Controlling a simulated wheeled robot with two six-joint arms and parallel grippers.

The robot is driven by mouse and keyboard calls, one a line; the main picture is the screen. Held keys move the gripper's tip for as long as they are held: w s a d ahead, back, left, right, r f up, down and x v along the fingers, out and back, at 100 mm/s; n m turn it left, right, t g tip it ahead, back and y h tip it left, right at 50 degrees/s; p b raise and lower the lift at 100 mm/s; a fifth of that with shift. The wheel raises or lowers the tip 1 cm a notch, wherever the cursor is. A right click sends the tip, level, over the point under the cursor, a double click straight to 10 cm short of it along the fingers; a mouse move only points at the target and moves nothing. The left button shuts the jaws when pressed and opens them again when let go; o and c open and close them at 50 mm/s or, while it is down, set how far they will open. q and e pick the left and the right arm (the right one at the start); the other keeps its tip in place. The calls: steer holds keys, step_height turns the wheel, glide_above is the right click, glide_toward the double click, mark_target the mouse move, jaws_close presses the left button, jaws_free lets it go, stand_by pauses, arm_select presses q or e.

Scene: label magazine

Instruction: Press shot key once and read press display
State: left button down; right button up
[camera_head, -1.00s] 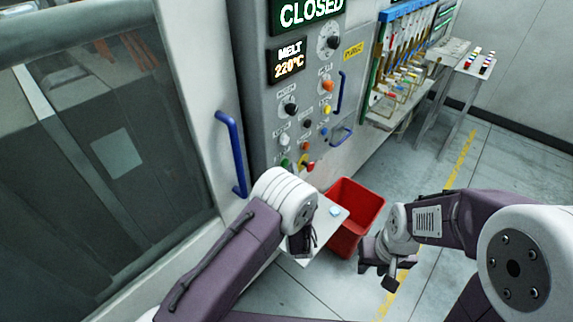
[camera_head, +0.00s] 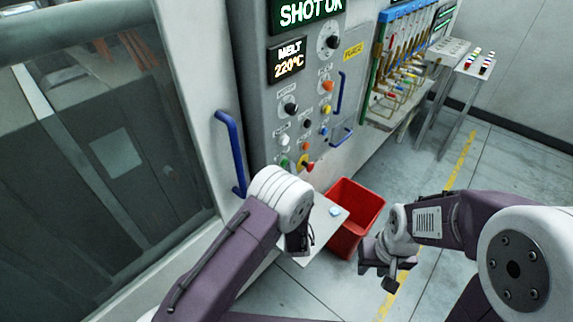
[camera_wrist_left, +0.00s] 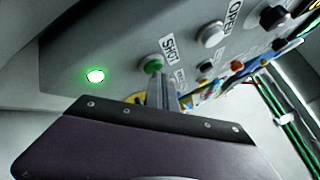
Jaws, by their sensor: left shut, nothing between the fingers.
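The press display (camera_head: 310,12) at the top of the panel reads "SHOT OK" in the head view. In the left wrist view the green shot key (camera_wrist_left: 152,66) sits beside the label "SHOT". My left gripper (camera_wrist_left: 162,88) is shut and empty, its fingertips at or just in front of the shot key; I cannot tell whether they touch it. In the head view its fingers are hidden behind my left wrist. My right gripper (camera_head: 379,266) hangs over the floor, away from the panel; its jaw opening is unclear.
A green lamp (camera_wrist_left: 95,76) glows left of the key. A red knob (camera_head: 308,167) is close by. A blue door handle (camera_head: 231,152) stands out at the left. Below are a white shelf (camera_head: 322,228) and a red bin (camera_head: 366,200).

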arm_select(q)
steer(key=shift+s+d, duration=0.55)
steer(key=shift+d, duration=0.1)
steer(key=shift+b, duration=0.3)
steer(key=shift+s+d+b, duration=0.25)
steer(key=shift+s+d, duration=0.5)
steer(key=shift+d, duration=0.3)
steer(key=shift+s+d+b, duration=0.25)
steer(key=shift+s+d, duration=0.45)
steer(key=shift+d, duration=0.3)
